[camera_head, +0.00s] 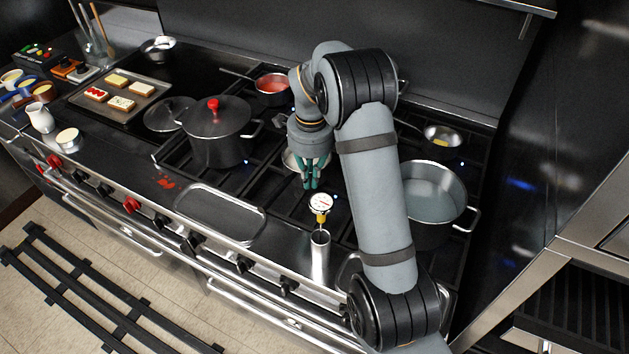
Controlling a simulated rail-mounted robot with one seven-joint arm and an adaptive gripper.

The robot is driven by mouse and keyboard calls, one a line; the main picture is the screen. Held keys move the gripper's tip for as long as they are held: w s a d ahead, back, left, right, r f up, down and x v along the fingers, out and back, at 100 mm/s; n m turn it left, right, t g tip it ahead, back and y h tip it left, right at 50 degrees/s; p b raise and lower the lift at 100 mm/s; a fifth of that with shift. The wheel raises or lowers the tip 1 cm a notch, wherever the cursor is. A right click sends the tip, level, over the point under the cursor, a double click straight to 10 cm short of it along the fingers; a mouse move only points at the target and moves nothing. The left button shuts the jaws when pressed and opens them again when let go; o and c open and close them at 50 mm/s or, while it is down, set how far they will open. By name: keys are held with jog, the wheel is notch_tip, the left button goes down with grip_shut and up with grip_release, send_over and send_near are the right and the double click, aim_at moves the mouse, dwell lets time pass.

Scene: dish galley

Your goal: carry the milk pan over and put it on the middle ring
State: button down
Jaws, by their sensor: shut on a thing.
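My gripper (312,178), with teal fingers, points down over the middle of the stove. It is shut on what looks like the milk pan (290,160). Only a pale, curved edge of this pan shows, just left of the fingers; the gripper and wrist hide most of it, including the grip on the handle. I cannot tell whether the pan is touching the grate. The middle ring is around and below the gripper, largely hidden by the gripper and pan.
A large lidded pot (217,140) stands left and a wide grey pot (432,195) right. A red-sauce pan (272,88) and a small butter pan (442,137) are at the back. A dial thermometer (321,203) rises from a steel cylinder (320,258) in front. An empty tray (205,215) lies at the front.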

jog(key=shift+w+d+f, duration=0.25)
jog(key=shift+w+f, duration=0.05)
jog(key=shift+w, duration=0.15)
jog(key=shift+w+d+f, duration=0.25)
jog(key=shift+w+f, duration=0.05)
jog(key=shift+w, duration=0.15)
jog(key=shift+f+p, duration=0.95)
jog(key=shift+f, duration=1)
jog(key=c, duration=2.4)
grip_release()
jog(key=shift+s+f, duration=0.1)
jog(key=shift+f, duration=0.1)
jog(key=o, duration=0.5)
jog(key=shift+o, duration=0.2)
jog(key=shift+r, duration=0.1)
notch_tip(320, 180, up, 12)
jog(key=b, duration=0.1)
jog(key=shift+s+b, duration=0.25)
jog(key=shift+b, duration=0.1)
jog(key=shift+d+r, duration=0.1)
